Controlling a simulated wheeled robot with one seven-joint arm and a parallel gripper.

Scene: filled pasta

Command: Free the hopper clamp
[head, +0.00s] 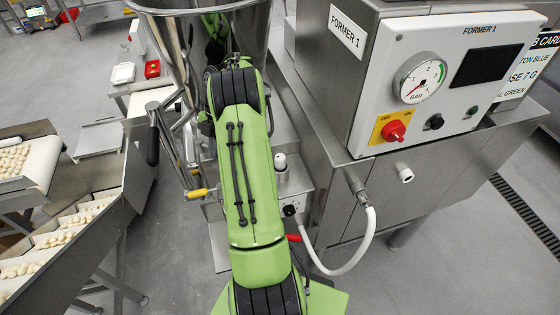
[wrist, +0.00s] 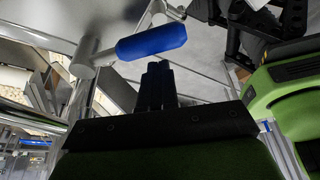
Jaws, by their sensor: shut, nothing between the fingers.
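The hopper (head: 180,45) is a shiny steel vessel at the top of the head view, partly behind my green arm. A black-handled lever (head: 153,140) hangs at its left, and a yellow grip (head: 197,193) sits lower down. In the wrist view, a blue handle (wrist: 150,42) on a pale metal rod lies just beyond my gripper (wrist: 157,70). My gripper's dark fingers are together and empty, with their tips close below the blue handle; I cannot tell if they touch. I cannot tell which handle belongs to the clamp. My arm hides the gripper in the head view.
The Former 1 cabinet (head: 440,75), with gauge and red switch, stands right. A white hose (head: 350,255) loops beneath it, near a red handle (head: 293,238). Pasta conveyors (head: 62,245) stand left. Grey floor is clear at the lower right and lower centre-left.

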